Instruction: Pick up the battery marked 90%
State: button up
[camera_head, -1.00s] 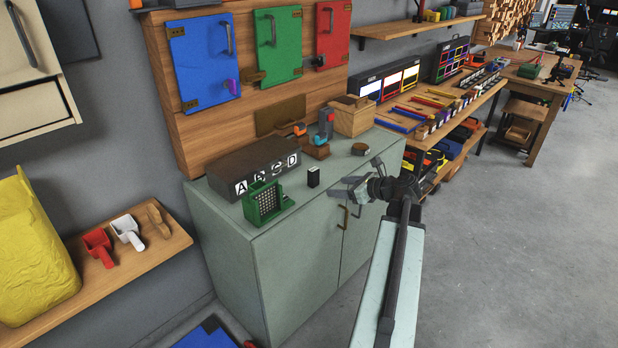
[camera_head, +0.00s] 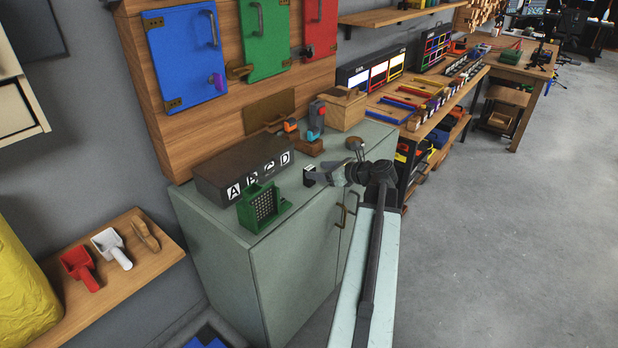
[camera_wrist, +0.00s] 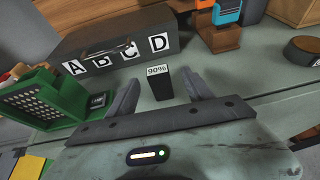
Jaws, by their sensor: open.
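The battery marked 90% (camera_wrist: 160,84) is a small black block with a white label on top, standing upright on the green-grey cabinet top (camera_head: 290,215). In the wrist view it stands between the two open fingers of my gripper (camera_wrist: 163,90), toward their tips, with a gap to each finger. In the head view the battery (camera_head: 308,176) is partly hidden by my gripper (camera_head: 318,178), which reaches it from the right.
A dark box lettered A to D (camera_head: 245,165) stands behind, and a green perforated holder (camera_head: 262,206) stands to the left. Orange and blue tools on a wooden stand (camera_head: 312,146) are behind. A round dark piece (camera_wrist: 303,48) lies to the right.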

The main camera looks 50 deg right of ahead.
aim_at(313, 169)
jog(key=b+x, duration=0.1)
jog(key=x, duration=0.4)
jog(key=shift+a+f+b, duration=0.1)
jog(key=shift+a+b, duration=0.05)
jog(key=shift+b, duration=0.25)
grip_shut()
